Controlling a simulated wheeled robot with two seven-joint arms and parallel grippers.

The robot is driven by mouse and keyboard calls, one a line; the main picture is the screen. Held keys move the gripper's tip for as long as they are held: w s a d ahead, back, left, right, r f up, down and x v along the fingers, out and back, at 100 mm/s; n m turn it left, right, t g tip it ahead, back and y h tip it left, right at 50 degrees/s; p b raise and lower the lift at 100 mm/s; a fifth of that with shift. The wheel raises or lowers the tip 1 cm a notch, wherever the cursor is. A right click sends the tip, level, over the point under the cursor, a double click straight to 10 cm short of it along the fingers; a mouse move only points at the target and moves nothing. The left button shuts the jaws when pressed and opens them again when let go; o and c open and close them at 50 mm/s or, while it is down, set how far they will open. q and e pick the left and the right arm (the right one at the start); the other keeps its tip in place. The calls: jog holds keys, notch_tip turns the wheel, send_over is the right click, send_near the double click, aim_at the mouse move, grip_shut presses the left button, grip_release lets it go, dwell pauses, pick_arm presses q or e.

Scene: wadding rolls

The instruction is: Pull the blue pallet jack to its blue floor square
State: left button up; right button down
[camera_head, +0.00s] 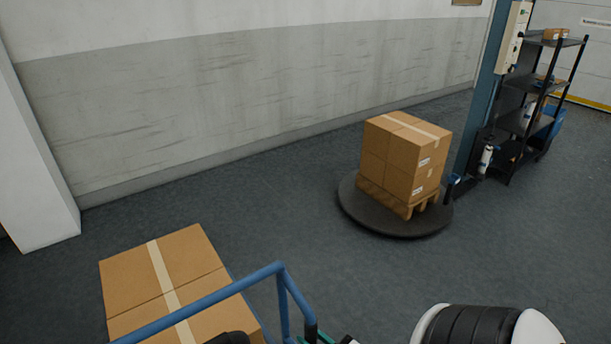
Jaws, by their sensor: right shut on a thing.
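The blue pallet jack shows as a bent blue tube handle (279,268) at the bottom, left of centre; the rest of it is hidden or out of view. Large brown cartons (150,275) with pale tape lie just behind the handle. My right gripper (313,337) is at the bottom edge, shut on the handle near its black lower right end, and is mostly cut off. A dark rounded shape at the bottom edge before the cartons is too cropped to identify. I cannot make out my left gripper. No blue floor square shows.
A round dark turntable (360,213) bears a wooden pallet (405,205) with stacked cartons (400,155). A blue mast (482,105) and a black shelf rack (520,122) stand right of it. A white pillar (38,190) is at left. Grey floor (275,215) between is clear.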

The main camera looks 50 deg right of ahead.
pick_arm(q)
jog(key=shift+w+d+r, duration=0.1)
jog(key=shift+w+r, duration=0.1)
jog(key=shift+w, duration=0.3)
pick_arm(e)
jog(key=shift+a+r, duration=0.1)
jog(key=shift+r, duration=0.05)
jog(key=c, duration=1.3)
grip_release()
jog(key=shift+s, duration=0.1)
jog(key=shift+o, duration=0.9)
jog(key=shift+s+a, duration=0.1)
jog(key=shift+s, duration=0.1)
jog(key=shift+s+f, duration=0.2)
jog(key=shift+s, duration=0.05)
pick_arm(q)
jog(key=shift+s+f+b, duration=0.15)
jog(key=shift+f+b, duration=0.7)
jog(key=shift+f, duration=0.05)
jog(key=shift+s+f+b, duration=0.15)
jog(key=shift+f+b, duration=0.65)
jog(key=shift+f, duration=0.1)
pick_arm(e)
jog(key=s, duration=1.1)
jog(key=shift+s+a+r, duration=0.15)
jog(key=shift+s+a, duration=0.15)
